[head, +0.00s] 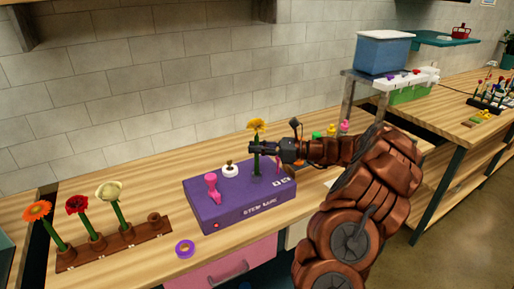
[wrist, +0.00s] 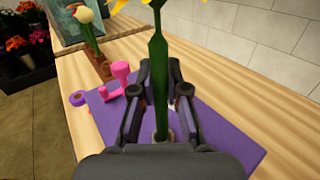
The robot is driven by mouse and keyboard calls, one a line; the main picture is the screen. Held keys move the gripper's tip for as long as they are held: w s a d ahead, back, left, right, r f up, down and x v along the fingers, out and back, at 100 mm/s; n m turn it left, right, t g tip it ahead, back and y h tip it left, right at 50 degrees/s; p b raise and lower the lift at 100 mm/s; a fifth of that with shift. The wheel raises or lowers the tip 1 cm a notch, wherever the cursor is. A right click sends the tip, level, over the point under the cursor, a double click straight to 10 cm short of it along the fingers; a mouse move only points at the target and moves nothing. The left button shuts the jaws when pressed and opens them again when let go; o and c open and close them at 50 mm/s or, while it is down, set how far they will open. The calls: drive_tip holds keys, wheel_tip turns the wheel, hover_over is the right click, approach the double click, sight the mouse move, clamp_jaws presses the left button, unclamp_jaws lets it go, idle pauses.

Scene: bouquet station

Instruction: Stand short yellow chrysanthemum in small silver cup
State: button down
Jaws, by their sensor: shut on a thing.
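The yellow chrysanthemum (head: 257,125) stands upright above the purple box, its green stem held in my gripper (head: 258,149). In the wrist view my gripper (wrist: 161,95) has its fingers on both sides of the green stem (wrist: 158,60), and the yellow petals are cut off at the top edge. The stem's lower end is over or at the purple box (head: 230,212); I cannot tell whether it touches. A pale greyish patch shows around the stem's low end in the wrist view. I cannot clearly make out a small silver cup.
The box carries a pink piece (head: 212,188) and a white round piece (head: 230,171). A purple ring (head: 185,249) lies in front. A brown rack (head: 115,246) at left holds orange, red and cream flowers. A blue bin (head: 383,54) stands at the back right.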

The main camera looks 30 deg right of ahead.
drive_tip(key=shift+f+p, duration=0.35)
drive_tip(key=shift+f, duration=1)
idle(1.4)
drive_tip(key=c, duration=0.5)
unclamp_jaws()
drive_tip(key=shift+c, duration=0.2)
idle(0.4)
drive_tip(key=p+v, duration=0.2)
drive_tip(key=v, duration=0.7)
drive_tip(key=shift+p, duration=0.4)
idle(0.4)
idle(0.6)
